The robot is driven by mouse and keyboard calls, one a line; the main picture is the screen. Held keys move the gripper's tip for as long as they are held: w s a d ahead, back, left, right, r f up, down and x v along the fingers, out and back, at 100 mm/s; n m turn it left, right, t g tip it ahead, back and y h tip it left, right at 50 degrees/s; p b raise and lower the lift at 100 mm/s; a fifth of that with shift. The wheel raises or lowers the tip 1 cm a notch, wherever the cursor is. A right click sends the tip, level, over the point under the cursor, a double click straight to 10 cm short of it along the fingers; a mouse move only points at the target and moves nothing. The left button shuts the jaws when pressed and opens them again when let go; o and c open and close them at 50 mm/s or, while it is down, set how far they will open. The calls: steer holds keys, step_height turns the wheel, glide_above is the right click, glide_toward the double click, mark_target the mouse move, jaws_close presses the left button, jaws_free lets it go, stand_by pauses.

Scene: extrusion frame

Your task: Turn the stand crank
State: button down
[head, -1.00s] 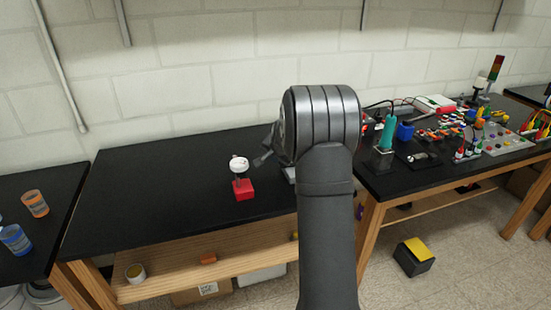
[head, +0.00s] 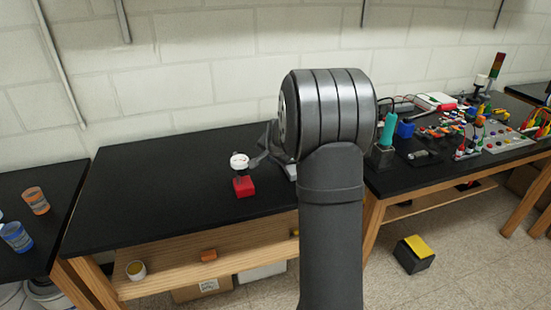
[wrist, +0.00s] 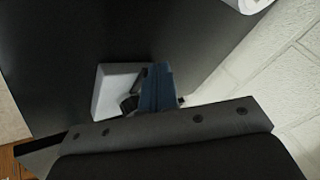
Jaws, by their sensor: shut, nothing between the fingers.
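A small stand with a pale base (wrist: 107,91) is on the black bench in the wrist view. A blue upright part (wrist: 157,88) and a dark part (wrist: 129,104), which may be its crank, show beside each other over it. In the head view my arm hides most of it; only a pale sliver (head: 291,172) shows. My gripper (head: 258,160) is small and dark at the left of my wrist in the head view, and it appears shut and empty. Its dark mount fills the bottom of the wrist view. I cannot tell whether it touches the crank.
The bench (head: 140,185) is clear farther left. A second bench at right holds a teal tool (head: 388,130) and several small parts. The block wall is behind.

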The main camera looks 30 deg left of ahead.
steer(key=s+a+r, duration=0.1)
steer(key=s+r, duration=0.3)
steer(key=r, duration=0.1)
steer(key=w+d+m+y, duration=0.25)
steer(key=d+m, duration=0.35)
steer(key=d, duration=0.8)
steer(key=shift+y, duration=0.25)
steer(key=x, duration=0.9)
steer(key=shift+s+f, duration=0.15)
steer(key=shift+f, duration=0.45)
steer(key=w+a, duration=0.2)
steer(key=shift+a+f, duration=0.15)
steer(key=shift+a, duration=0.25)
steer(key=shift+w+a, duration=0.3)
steer(key=shift+a, duration=0.15)
